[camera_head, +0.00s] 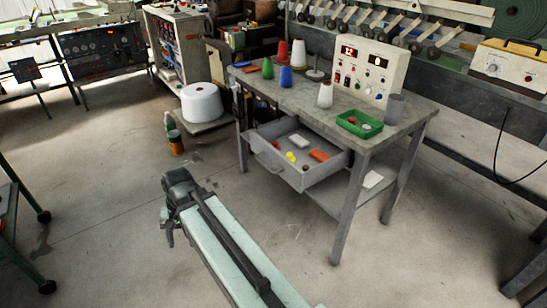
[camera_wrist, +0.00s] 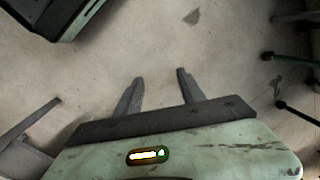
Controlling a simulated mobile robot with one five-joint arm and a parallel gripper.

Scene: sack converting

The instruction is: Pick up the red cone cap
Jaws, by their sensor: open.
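A red cone-shaped piece (camera_head: 283,52) stands on the grey workbench (camera_head: 340,128), near a green cone (camera_head: 268,68), a blue cone (camera_head: 286,77) and a white cone (camera_head: 298,54). Small red pieces also show in the open drawer (camera_head: 300,180) and in the green tray (camera_head: 342,122). They are too small for me to tell which red piece is the cap. My gripper (camera_wrist: 160,75) is open and empty in the wrist view, with bare floor between its fingers. My arm is in front of the bench, well apart from all the red pieces.
The drawer juts out from the bench and holds several small coloured pieces. A control box (camera_head: 368,70) and a grey cup (camera_head: 394,108) stand on the bench. A large white spool (camera_head: 202,103) and an orange-and-dark can (camera_head: 176,142) are left of it.

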